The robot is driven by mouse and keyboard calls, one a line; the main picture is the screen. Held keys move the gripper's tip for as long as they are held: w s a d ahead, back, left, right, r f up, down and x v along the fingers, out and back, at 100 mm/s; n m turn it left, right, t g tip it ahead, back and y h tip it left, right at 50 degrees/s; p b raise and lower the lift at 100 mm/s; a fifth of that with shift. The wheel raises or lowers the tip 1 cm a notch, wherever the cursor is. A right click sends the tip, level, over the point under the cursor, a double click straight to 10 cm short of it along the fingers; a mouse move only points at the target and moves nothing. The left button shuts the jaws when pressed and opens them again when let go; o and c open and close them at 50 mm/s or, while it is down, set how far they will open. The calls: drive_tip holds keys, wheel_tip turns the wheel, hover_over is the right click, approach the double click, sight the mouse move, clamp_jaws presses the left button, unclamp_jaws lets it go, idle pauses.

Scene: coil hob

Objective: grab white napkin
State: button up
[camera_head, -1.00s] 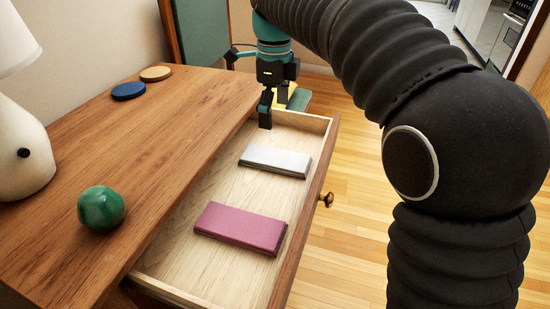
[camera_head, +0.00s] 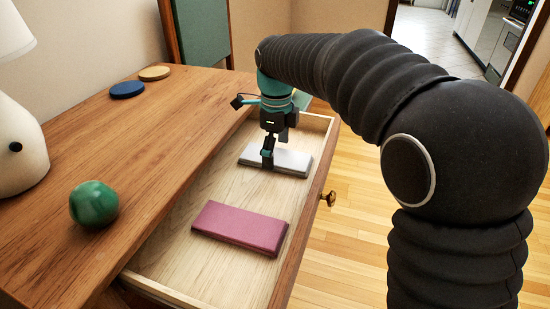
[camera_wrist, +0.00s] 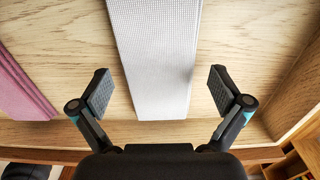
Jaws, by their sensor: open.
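The white napkin (camera_head: 290,161) is a folded, light grey-white rectangle lying flat in the far part of the open drawer. In the wrist view the white napkin (camera_wrist: 157,60) runs lengthwise away from my gripper, its near end between the two fingers. My gripper (camera_head: 268,160) is over the napkin's left part in the head view. In the wrist view my gripper (camera_wrist: 158,92) is open, with a finger on each side of the napkin and a gap to both its edges. Whether the fingertips touch the drawer floor I cannot tell.
A folded pink napkin (camera_head: 240,227) lies nearer in the same drawer (camera_head: 180,257). The drawer front has a brass knob (camera_head: 328,198). On the wooden top are a green ball (camera_head: 94,204), a blue disc (camera_head: 127,89), a tan disc (camera_head: 155,72) and a white lamp (camera_head: 22,150).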

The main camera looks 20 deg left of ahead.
drive_tip(key=c, duration=1)
